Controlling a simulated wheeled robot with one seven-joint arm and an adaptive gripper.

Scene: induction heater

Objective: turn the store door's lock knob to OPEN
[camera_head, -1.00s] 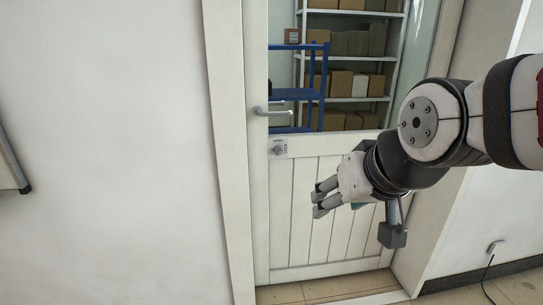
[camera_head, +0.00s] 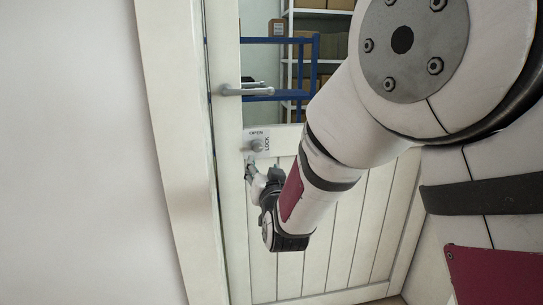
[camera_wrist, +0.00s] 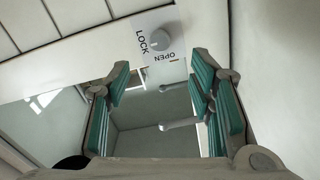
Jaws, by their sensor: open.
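The lock knob (camera_head: 257,145) is a small round grey knob on a pale plate marked OPEN and LOCK, on the white store door (camera_head: 345,220), below the lever handle. In the wrist view the knob (camera_wrist: 158,40) shows near the top middle, with LOCK on its left and OPEN on its lower right. I cannot tell which word it points to. My gripper (camera_wrist: 160,68) is open and empty, with its green-padded fingers spread to either side in the wrist view. In the head view my gripper (camera_head: 251,170) is just below the knob. No contact with the knob is visible.
The grey lever handle (camera_head: 245,90) sticks out above the knob plate; it also shows in the wrist view (camera_wrist: 180,123). Behind the door's glass stand a blue cart (camera_head: 300,50) and shelves with boxes. The door frame (camera_head: 185,170) and bare wall are at left.

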